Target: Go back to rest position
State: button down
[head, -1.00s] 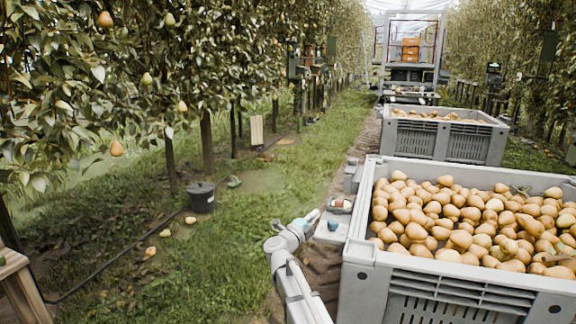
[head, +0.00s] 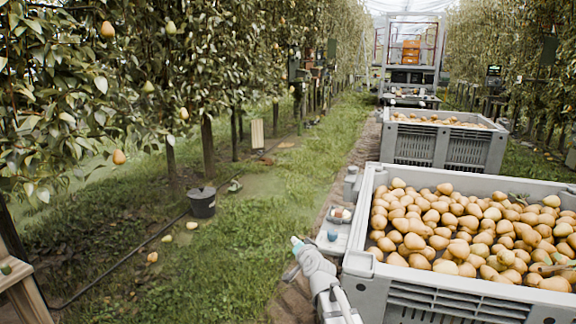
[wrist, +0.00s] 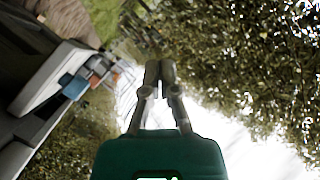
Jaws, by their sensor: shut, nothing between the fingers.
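My gripper (wrist: 160,68) is in the wrist view, with its two fingers together and nothing held between them. It is raised, with leaves and bright sky behind it. In the head view my arm shows at the bottom centre, just left of the near grey bin; the fingers cannot be made out there. The near bin (head: 446,297) is filled with yellow-brown pears (head: 470,232). Pears also hang in the trees at the left, among them one low pear (head: 118,157).
A second grey bin (head: 440,150) with pears stands behind the near one. A dark bucket (head: 202,202) stands on the grass at the left, with a few fallen pears (head: 166,238) nearby. A wooden stand (head: 22,290) is at the lower left. The grass strip between is open.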

jog(key=s+d+f+n+g+h+p, duration=0.25)
jog(key=s+d+g, duration=0.25)
jog(key=s, duration=0.4)
jog(key=s+d+f+n+g+h+p, duration=0.1)
jog(key=s+d+f+g, duration=0.35)
jog(key=s, duration=0.45)
jog(key=s+d+f+n+g+h+p, duration=0.1)
jog(key=s+d+f+g+p, duration=0.1)
jog(key=s+d+g, duration=0.6)
jog(key=a+r+t+p, duration=0.1)
jog(key=r+p, duration=1.7)
jog(key=s+a+r+t+p, duration=0.1)
jog(key=a+r+p, duration=0.1)
jog(key=r+p, duration=1.6)
jog(key=shift+s+r+p, duration=0.3)
jog(key=shift+r+p, duration=0.05)
jog(key=shift+p, duration=0.2)
jog(key=shift+a+t, duration=0.1)
jog(key=shift+t, duration=0.15)
